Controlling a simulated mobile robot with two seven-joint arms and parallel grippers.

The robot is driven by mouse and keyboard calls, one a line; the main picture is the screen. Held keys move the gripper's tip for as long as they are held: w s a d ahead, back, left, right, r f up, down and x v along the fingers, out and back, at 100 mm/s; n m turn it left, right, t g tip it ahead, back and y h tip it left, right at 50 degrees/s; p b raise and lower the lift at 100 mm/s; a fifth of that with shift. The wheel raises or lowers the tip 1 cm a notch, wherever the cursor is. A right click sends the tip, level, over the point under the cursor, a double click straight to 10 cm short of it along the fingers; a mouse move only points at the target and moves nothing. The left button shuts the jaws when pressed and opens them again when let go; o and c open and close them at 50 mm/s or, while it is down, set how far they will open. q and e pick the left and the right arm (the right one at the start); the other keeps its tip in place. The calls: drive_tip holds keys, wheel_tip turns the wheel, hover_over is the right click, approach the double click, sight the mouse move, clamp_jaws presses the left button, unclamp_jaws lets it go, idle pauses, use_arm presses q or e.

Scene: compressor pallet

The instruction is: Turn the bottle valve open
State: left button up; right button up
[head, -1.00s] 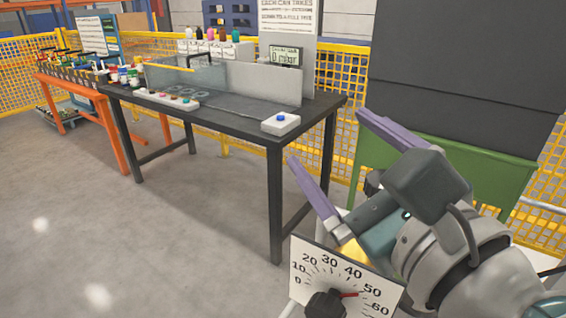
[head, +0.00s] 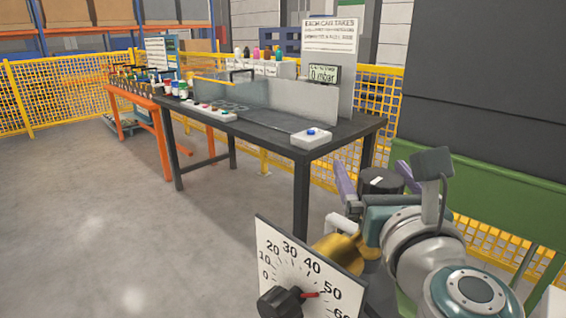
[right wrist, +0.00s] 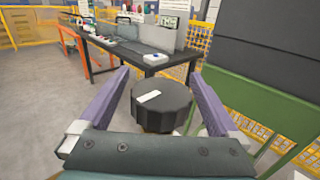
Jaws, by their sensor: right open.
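A black ribbed round knob with a white mark on top, which looks like the bottle valve (head: 381,181), sits between the fingers of my right gripper (head: 376,172). In the right wrist view the black knob (right wrist: 160,108) is in the middle, with one purple finger of the gripper (right wrist: 158,78) on each side. The fingers are open, and gaps show between them and the knob. A brass part (head: 338,248) shows below the gripper, behind a white dial plate (head: 300,268) with a black knob and red pointer near 50. My left gripper is not in view.
A green frame with a dark panel (head: 480,100) is at right. Yellow mesh fencing runs behind. Floor at left is clear.

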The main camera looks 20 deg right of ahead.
drive_tip(key=shift+w+d, duration=0.15)
drive_tip(key=shift+w, duration=0.1)
drive_tip(key=c, duration=1.4)
